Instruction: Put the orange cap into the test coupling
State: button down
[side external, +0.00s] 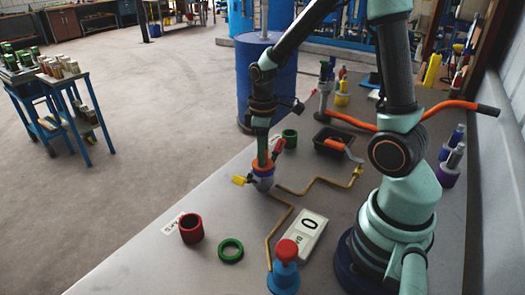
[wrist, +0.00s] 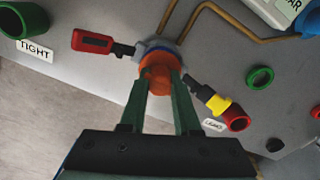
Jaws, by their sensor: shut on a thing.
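The orange cap (wrist: 157,80) is between the two green fingers of my gripper (wrist: 159,74) in the wrist view. In the side view the cap (side external: 262,164) shows as a thin orange band under my gripper (side external: 262,154), which points straight down. The grey test coupling (side external: 263,183) stands on the table directly below. Its grey rim (wrist: 152,47) shows behind the cap in the wrist view. The cap is at the coupling's mouth; I cannot tell how deep it sits. A red lever (side external: 279,147) and a yellow lever (side external: 239,180) stick out from the coupling's opposite sides.
Brass pipes (side external: 281,224) run from the coupling area across the table. A white gauge (side external: 300,232) and a red-topped blue knob (side external: 286,262) stand in front. A red cup (side external: 191,230), green ring (side external: 231,251), green cup (side external: 290,139) and black tray (side external: 334,141) are around.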

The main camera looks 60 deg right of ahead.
jog(key=shift+f, duration=0.2)
jog(key=c, duration=0.6)
grip_release()
notch_tip(320, 180, up, 12)
jog(key=shift+s+a+r+m+t, duration=0.75)
jog(key=shift+s+a+t, duration=0.2)
jog(key=shift+a, duration=0.4)
jog(key=shift+s+a+r+m+t, duration=0.7)
jog(key=shift+s+a+m+t, duration=0.15)
jog(key=shift+a, duration=0.45)
jog(key=shift+s+a+r+m+t, duration=0.7)
jog(key=shift+s+a+t, duration=0.3)
jog(key=shift+a, duration=0.35)
